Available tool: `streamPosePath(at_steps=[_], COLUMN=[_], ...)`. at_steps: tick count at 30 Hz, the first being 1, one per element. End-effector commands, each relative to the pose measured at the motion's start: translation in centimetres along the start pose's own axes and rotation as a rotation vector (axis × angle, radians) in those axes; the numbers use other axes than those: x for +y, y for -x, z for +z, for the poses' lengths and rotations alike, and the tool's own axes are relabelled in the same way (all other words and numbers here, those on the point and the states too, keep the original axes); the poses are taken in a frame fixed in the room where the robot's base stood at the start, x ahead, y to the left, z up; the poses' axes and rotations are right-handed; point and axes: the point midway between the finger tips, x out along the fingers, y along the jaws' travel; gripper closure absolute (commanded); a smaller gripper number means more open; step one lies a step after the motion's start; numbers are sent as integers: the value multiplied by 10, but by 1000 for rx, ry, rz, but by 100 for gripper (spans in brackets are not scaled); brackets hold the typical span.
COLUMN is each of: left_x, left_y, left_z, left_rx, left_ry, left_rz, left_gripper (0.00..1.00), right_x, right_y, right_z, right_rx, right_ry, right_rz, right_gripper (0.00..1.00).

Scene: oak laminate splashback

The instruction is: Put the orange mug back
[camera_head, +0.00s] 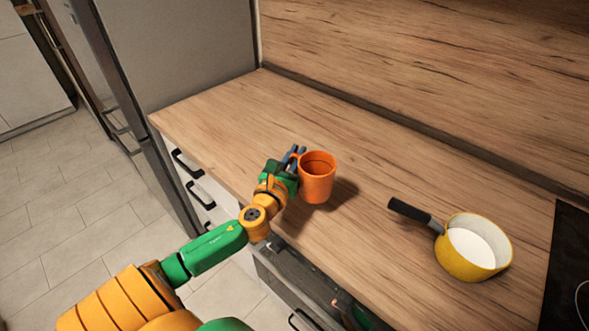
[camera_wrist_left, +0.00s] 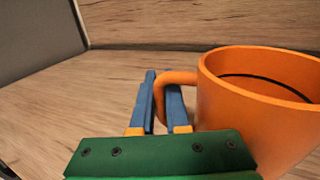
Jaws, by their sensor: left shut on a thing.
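The orange mug (camera_head: 317,178) is upright over the wooden counter (camera_head: 228,113), near its front edge. A dark shadow falls to its right; I cannot tell whether its base touches the counter. My left gripper (camera_head: 295,157) is at the mug's left side, shut on its handle. In the left wrist view the blue fingers (camera_wrist_left: 166,98) stand on either side of the handle, and the mug (camera_wrist_left: 255,105) fills the right side, upright, with a dark line inside. My right gripper is not in view.
A yellow saucepan (camera_head: 462,262) with a white inside and black handle stands on the counter at the right. A black hob (camera_head: 570,265) lies beyond it. A grey tall unit (camera_head: 185,50) borders the left. The counter's left and back are clear.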

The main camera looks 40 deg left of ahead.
Motion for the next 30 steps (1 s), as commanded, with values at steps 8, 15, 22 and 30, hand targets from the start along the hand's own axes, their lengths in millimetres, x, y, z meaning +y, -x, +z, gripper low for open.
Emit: streamPosePath(at_steps=[8,15,22,30], left_x=[8,8,8,8], left_y=[-14,-14,-14,-14], left_z=[-48,-48,-52,-51], left_rx=[2,-1,1,0], left_ry=[2,-1,-1,-2], left_rz=[1,-1,0,0], left_gripper=[100,100,71,57], right_x=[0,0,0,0], right_y=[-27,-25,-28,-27], right_z=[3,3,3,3], right_rx=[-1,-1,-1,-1], right_ry=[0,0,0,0], right_rz=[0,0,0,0], right_gripper=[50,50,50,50])
